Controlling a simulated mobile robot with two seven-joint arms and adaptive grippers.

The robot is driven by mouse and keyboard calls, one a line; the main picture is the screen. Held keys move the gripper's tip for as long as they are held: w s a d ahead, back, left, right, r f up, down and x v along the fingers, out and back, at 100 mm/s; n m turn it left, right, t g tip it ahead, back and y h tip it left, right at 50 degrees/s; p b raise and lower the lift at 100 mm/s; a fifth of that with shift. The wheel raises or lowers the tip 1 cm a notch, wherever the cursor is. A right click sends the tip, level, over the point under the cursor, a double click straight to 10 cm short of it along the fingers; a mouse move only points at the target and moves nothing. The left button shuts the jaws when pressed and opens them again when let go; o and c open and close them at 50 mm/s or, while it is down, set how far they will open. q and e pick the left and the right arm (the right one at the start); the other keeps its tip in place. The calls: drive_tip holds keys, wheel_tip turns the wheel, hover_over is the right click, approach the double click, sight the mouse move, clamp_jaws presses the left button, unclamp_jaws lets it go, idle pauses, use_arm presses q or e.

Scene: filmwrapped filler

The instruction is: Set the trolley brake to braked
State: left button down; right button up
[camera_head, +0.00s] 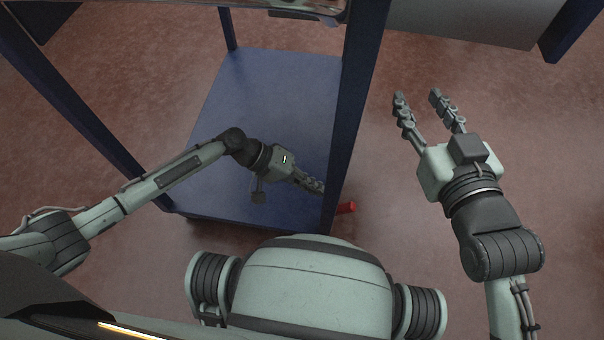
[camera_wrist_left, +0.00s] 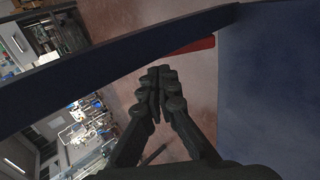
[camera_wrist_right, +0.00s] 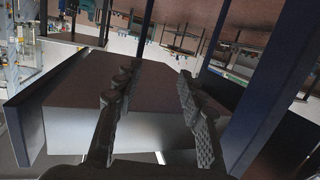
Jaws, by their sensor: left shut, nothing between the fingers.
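The trolley has blue posts and a blue lower deck (camera_head: 270,95). A small red lever (camera_head: 346,208), likely the brake, sticks out to the right past the deck's near right corner. It also shows in the left wrist view (camera_wrist_left: 195,46), beside the blue deck. My left gripper (camera_head: 319,188) is shut and empty, reaching over the deck just left of the near right post and apart from the lever. Its closed fingertips (camera_wrist_left: 160,76) point near the lever. My right gripper (camera_head: 417,95) is open and empty, outside the trolley to the right.
The near right post (camera_head: 357,100) stands between my two grippers. Another post (camera_head: 80,100) runs along the left. A grey panel (camera_head: 465,22) with blue edges is at the upper right. The reddish floor (camera_head: 560,140) right of the trolley is clear.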

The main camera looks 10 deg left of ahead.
use_arm(q)
drive_tip(key=shift+p+v, duration=1.05)
drive_tip(key=shift+v, duration=1.2)
use_arm(e)
drive_tip(key=s+d+f+g+h, duration=0.3)
drive_tip(key=s+d+f+g, duration=0.2)
drive_tip(key=d+f, duration=0.3)
drive_tip(key=shift+f+m+g+h, duration=0.3)
drive_tip(key=shift+f+m+g, duration=0.15)
drive_tip(key=shift+f, duration=0.55)
use_arm(q)
drive_tip(key=shift+d+r, duration=0.1)
drive_tip(key=shift+r, duration=0.05)
use_arm(e)
drive_tip(key=shift+d, duration=0.1)
drive_tip(key=shift+c, duration=0.5)
